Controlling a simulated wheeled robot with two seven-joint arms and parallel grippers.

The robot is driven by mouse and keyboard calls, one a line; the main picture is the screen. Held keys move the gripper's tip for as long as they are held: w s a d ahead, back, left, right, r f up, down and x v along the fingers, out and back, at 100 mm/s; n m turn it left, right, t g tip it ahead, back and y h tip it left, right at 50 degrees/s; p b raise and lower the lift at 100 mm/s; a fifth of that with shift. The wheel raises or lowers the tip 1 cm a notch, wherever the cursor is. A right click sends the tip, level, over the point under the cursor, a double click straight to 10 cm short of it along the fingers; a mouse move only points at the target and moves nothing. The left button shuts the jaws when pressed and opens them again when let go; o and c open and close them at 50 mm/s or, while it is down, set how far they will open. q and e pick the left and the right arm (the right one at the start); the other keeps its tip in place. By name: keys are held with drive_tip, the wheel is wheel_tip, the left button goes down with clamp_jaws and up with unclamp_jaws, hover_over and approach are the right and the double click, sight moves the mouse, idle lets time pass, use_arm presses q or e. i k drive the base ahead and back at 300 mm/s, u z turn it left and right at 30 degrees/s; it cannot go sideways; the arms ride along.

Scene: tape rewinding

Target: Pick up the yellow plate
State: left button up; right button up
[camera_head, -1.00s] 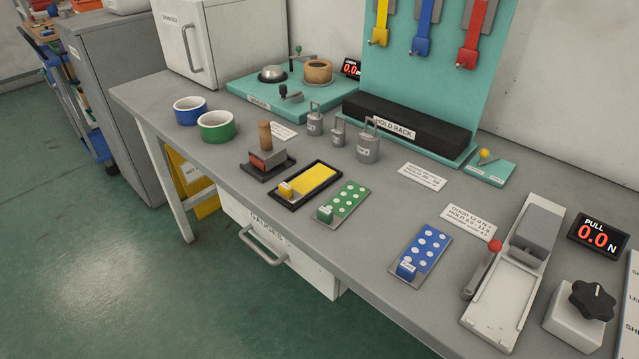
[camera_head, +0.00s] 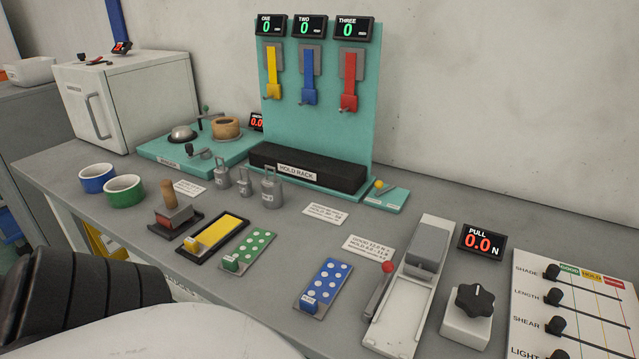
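The yellow plate (camera_head: 220,230) lies flat in a shallow black tray (camera_head: 205,258) near the front edge of the bench. It has a small raised yellow block at its near left end. A green plate with white dots (camera_head: 250,247) lies just right of it, and a blue plate with white dots (camera_head: 325,283) lies farther right. My arm, black ribbed and white, fills the lower left of the view, in front of the bench and apart from the yellow plate. Neither of my grippers is in view.
A stamp with a wooden handle (camera_head: 168,198) stands just left of the black tray. Several metal weights (camera_head: 270,188) stand behind. A grey-white lever fixture (camera_head: 402,310) is at right.

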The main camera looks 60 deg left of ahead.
sight(198, 246)
drive_tip(key=z, duration=1.2)
drive_tip(key=k, duration=1.7)
drive_tip(key=u, duration=2.05)
